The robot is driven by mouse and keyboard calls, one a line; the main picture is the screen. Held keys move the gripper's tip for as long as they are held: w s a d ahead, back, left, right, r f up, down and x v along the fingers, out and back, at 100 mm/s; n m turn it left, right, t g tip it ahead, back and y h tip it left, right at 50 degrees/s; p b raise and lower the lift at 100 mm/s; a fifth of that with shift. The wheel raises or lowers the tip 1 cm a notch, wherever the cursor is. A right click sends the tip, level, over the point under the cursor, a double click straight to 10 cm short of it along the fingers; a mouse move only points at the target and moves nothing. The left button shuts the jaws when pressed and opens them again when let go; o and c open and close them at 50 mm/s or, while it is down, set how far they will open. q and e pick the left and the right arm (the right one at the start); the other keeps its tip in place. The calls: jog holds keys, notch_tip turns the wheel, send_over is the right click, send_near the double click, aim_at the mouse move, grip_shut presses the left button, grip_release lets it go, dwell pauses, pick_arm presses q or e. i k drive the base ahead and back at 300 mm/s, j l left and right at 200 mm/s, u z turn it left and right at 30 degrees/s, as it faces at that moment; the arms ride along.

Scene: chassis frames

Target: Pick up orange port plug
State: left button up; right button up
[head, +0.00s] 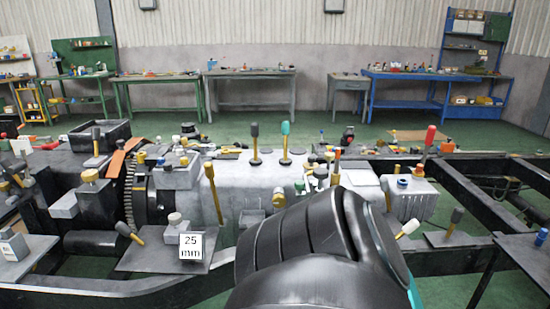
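I cannot make out with certainty which thing is the orange port plug. A small orange-brown upright piece (337,164) stands near the middle of the chassis, just behind my black arm link. Several plugs on yellow stems stand on the chassis: a teal-topped one (285,140), a dark grey one (255,142) and a red-topped one (429,138) at the right. An orange strap-like piece (121,157) leans by the gear ring at the left. My large black arm link fills the lower middle and hides part of the chassis. Neither gripper shows.
The dark chassis frame (468,176) spans the view, with a grey gearbox housing (240,190) in the middle. A white card marked 25 (191,246) stands in front. Workbenches (250,74) line the back wall. Green floor lies open behind the chassis.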

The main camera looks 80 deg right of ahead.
aim_at(419, 167)
jog(key=z, duration=3.55)
jog(key=u, duration=0.9)
jog(key=i+l+u, duration=0.15)
jog(key=l+u, duration=0.15)
jog(key=i+l+u, duration=0.1)
jog(key=l+u, duration=0.2)
